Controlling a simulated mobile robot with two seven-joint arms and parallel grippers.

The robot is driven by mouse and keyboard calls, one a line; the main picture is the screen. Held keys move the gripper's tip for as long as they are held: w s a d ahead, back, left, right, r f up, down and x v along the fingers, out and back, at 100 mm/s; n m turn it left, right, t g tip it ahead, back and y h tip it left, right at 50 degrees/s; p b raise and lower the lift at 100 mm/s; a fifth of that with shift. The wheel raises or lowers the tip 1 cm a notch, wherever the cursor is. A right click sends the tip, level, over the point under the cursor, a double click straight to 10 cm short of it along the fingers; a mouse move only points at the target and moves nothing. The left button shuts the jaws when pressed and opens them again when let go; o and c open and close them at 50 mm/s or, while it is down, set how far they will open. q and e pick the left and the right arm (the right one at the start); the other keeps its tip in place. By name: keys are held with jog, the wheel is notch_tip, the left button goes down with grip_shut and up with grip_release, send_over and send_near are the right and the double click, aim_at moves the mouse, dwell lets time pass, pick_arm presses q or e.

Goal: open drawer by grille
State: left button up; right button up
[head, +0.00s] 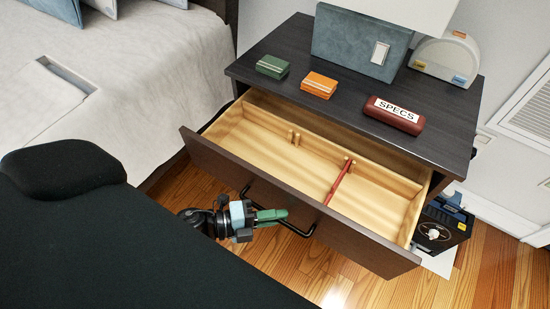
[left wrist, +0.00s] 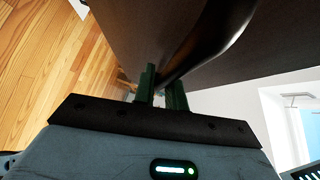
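The drawer (head: 213,165) is the dark-fronted one in the nightstand, and it is pulled well out, showing its pale wooden inside. Its black bar handle (head: 300,232) is on the front; in the left wrist view the handle (left wrist: 207,45) runs down to between my fingers. My left gripper (head: 270,216) is at the handle with its green fingers closed around the bar; the fingers (left wrist: 163,88) show a narrow gap filled by the dark bar. The white wall grille (head: 530,112) is at the right. My right gripper is not in view.
On the nightstand top (head: 345,115) are a green box (head: 272,67), an orange box (head: 319,85), a red SPECS case (head: 394,115) and a blue-grey lamp base (head: 360,42). A red divider (head: 339,182) stands in the drawer. The bed (head: 130,75) is left; a black box (head: 440,228) stands right.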

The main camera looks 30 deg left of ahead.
pick_arm(q)
jog(key=shift+o, duration=0.4)
jog(key=shift+a, duration=0.1)
jog(key=shift+s+a, duration=0.15)
jog(key=shift+s, duration=0.05)
jog(key=v, duration=0.7)
jog(key=shift+s+a, duration=0.1)
